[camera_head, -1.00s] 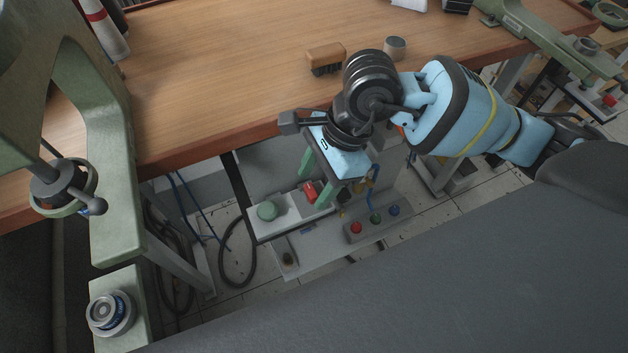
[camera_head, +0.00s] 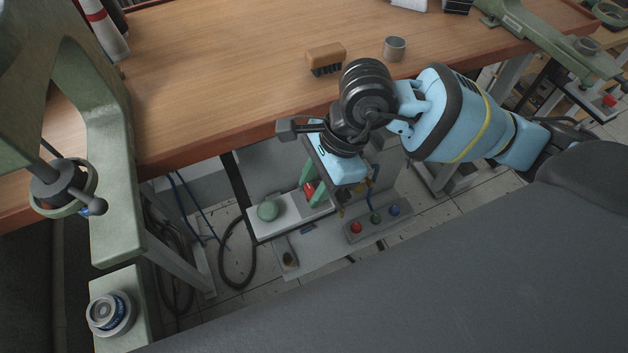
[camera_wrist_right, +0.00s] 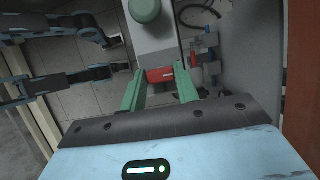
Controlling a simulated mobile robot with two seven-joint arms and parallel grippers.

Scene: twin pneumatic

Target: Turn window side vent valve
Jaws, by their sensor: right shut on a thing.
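A red valve handle (camera_head: 309,187) sits on a pale block below the bench edge, partly covered by my right gripper. In the right wrist view the red handle (camera_wrist_right: 160,75) lies between the two green fingers. My right gripper (camera_wrist_right: 161,70) is shut on it, reaching down from above. In the head view the gripper's light blue body and one green finger show; the other finger is largely hidden. I cannot make out which way the handle points. My left gripper does not show in the head view.
A round green button (camera_head: 267,210) sits left of the handle. A grey panel with red, green and blue buttons (camera_head: 375,219) is to the right. The wooden bench (camera_head: 220,70) overhangs behind; a brush (camera_head: 326,57) lies on it. Hoses hang at left.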

